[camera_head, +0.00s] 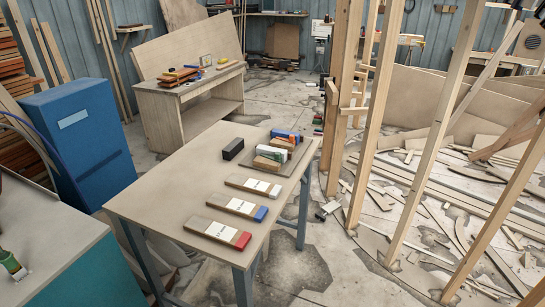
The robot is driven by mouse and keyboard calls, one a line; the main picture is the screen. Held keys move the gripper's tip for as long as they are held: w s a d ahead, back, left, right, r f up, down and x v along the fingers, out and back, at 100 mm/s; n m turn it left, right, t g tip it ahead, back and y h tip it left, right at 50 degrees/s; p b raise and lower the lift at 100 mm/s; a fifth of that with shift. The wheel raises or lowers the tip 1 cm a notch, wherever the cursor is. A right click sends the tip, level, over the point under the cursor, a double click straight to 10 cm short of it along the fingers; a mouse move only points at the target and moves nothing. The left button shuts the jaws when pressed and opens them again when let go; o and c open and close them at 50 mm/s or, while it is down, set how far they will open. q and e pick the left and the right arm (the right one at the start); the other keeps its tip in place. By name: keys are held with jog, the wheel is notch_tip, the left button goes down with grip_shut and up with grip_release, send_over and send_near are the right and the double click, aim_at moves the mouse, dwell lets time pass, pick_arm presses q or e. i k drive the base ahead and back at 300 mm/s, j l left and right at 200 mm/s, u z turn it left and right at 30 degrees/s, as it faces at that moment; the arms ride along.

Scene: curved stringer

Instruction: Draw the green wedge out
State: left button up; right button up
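A cluster of small blocks stands on a dark flat tray (311,146) at the far right of the table. It holds wood-coloured, white and blue pieces, with small red and green patches. Neither of my grippers shows in the head view.
On the table (160,190), a black block (233,148) stands left of the cluster. Three flat labelled pieces lie in front, with white (275,190), blue (261,214) and red (242,240) ends. The table's left half is clear. Upright timber posts (372,110) stand to the right.

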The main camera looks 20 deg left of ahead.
aim_at(278, 158)
jog(key=u, duration=0.7)
jog(key=i+l+u, duration=0.15)
jog(key=u, duration=0.25)
jog(key=i+l+u, duration=0.5)
jog(key=u, duration=0.25)
